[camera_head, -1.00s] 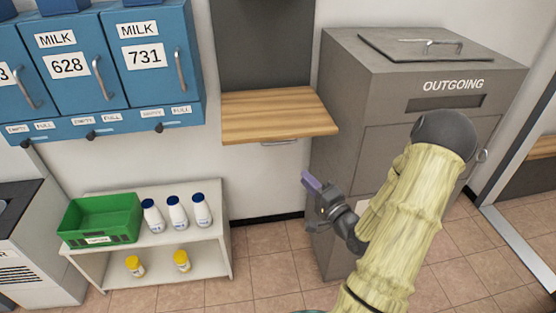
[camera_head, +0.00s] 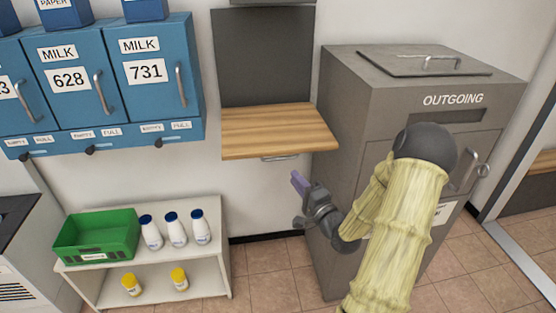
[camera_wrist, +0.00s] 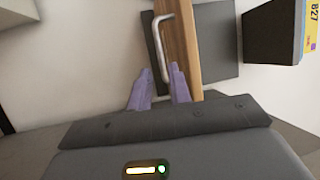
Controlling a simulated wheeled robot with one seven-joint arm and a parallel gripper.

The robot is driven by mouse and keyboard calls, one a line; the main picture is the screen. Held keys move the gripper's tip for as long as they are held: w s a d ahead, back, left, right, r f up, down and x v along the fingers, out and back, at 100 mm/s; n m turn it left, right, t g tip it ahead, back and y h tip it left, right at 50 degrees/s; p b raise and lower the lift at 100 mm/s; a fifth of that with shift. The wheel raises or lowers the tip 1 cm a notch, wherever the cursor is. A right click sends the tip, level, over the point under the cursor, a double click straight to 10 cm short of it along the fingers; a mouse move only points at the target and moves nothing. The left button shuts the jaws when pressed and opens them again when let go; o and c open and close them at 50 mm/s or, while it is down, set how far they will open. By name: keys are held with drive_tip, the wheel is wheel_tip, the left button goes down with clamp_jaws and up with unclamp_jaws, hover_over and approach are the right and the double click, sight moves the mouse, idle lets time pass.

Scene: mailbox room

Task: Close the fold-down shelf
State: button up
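The fold-down shelf (camera_head: 278,131) is a wooden board that sticks out level from a dark grey wall panel (camera_head: 262,60), so it is down. A metal handle (camera_head: 280,158) shows under its front edge. My gripper (camera_head: 298,202) is below and to the right of the shelf, apart from it, in front of the grey outgoing box. In the wrist view, the purple fingers (camera_wrist: 160,88) are apart with nothing between them. They point toward the shelf's edge (camera_wrist: 181,50) and its handle (camera_wrist: 158,42), which appear just ahead.
The grey outgoing box (camera_head: 365,130) stands close to the shelf's right side. Blue milk lockers (camera_head: 130,75) hang at left. A low white rack (camera_head: 210,265) below holds a green crate (camera_head: 95,237) and several bottles (camera_head: 172,228). Wall and floor below the shelf are clear.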

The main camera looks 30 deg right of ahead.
sight(278, 158)
drive_tip(key=b+x, duration=0.1)
drive_tip(key=x, duration=0.9)
drive_tip(key=shift+w+r, duration=0.1)
drive_tip(key=shift+w, duration=0.15)
clamp_jaws()
